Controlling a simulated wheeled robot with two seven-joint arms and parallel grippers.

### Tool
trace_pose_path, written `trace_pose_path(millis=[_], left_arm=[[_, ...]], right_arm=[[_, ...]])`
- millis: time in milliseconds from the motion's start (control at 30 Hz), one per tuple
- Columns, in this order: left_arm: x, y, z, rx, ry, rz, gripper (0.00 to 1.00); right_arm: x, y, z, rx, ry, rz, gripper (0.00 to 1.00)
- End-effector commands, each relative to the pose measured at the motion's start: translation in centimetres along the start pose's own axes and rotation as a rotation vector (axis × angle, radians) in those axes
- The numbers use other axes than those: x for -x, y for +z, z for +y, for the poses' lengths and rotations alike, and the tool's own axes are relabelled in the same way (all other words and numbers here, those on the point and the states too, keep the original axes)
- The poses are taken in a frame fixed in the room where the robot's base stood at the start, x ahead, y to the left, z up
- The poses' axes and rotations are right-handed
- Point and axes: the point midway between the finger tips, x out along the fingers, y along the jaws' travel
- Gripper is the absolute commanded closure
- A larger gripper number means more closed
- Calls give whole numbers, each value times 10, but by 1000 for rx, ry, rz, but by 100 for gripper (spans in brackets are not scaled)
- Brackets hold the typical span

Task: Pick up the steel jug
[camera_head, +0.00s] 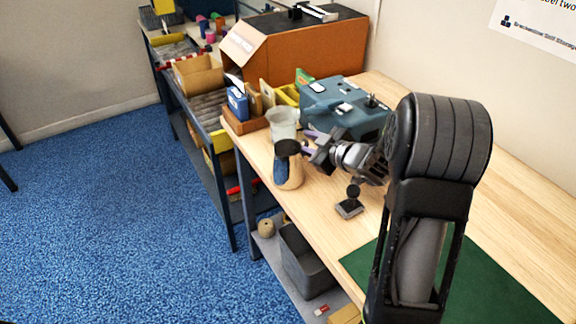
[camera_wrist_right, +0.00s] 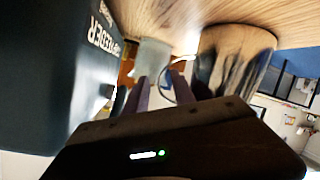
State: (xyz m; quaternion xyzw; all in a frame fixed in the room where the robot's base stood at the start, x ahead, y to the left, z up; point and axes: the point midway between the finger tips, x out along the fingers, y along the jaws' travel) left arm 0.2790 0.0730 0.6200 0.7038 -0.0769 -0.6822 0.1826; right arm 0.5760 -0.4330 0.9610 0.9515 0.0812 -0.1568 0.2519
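The steel jug (camera_head: 289,168) stands upright near the left edge of the wooden bench, with a dark top and a shiny body reflecting blue and tan. My right gripper (camera_head: 307,142) is just right of the jug's upper part, its purple fingers pointing left. In the right wrist view the fingers (camera_wrist_right: 168,92) are spread with a gap between them. The jug (camera_wrist_right: 232,60) shows large beyond the right finger. A thin curved piece, perhaps its handle, shows near the gap. I cannot tell whether a finger touches the jug. My left gripper is not in view.
A translucent cup (camera_head: 283,124) stands just behind the jug and shows in the wrist view (camera_wrist_right: 153,58). A blue-grey machine (camera_head: 345,105) is behind my gripper. A small dark stand (camera_head: 350,205) is in front. A green mat (camera_head: 480,285) lies at the near right.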

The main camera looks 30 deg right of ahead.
Motion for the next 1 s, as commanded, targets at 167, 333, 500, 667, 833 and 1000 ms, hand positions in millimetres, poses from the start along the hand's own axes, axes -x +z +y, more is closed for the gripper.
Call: trace_pose_path(millis=[167,333,500,667,833,1000], left_arm=[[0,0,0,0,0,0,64],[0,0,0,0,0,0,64],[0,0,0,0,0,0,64],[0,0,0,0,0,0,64],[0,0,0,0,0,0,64],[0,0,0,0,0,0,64]], right_arm=[[0,0,0,0,0,0,69],[0,0,0,0,0,0,83],[0,0,0,0,0,0,97],[0,0,0,0,1,0,100],[0,0,0,0,1,0,100],[0,0,0,1,1,0,100]])
